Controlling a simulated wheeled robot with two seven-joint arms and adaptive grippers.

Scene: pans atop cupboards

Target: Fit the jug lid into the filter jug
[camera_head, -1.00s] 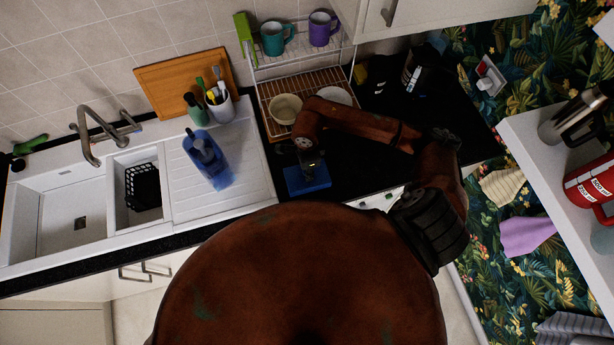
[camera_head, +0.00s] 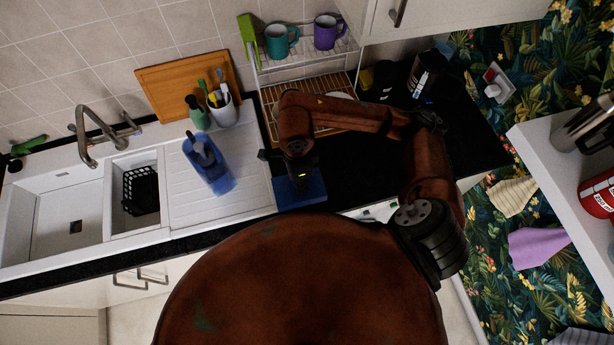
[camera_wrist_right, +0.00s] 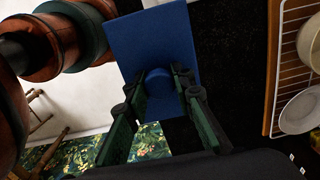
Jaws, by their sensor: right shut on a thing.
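The filter jug (camera_head: 222,181) is a translucent blue container with an open top and a darker insert inside. It stands on the white drainboard, left of my right gripper. The jug lid (camera_head: 312,191) is a flat blue plate near the counter's front edge, right of the jug and apart from it. My right gripper (camera_head: 298,174) is over it. In the right wrist view, the lid (camera_wrist_right: 150,35) shows a round knob (camera_wrist_right: 158,77) between the fingers of my right gripper (camera_wrist_right: 160,84), which is shut on it. I cannot tell how high it is held. My left gripper is not in view.
A pot of brushes (camera_head: 222,108) and a green bottle (camera_head: 198,113) stand behind the jug. A wire rack (camera_head: 300,60) with mugs is at the back. The sink (camera_head: 70,225) is at left. Dark counter (camera_head: 355,170) is clear right of the lid.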

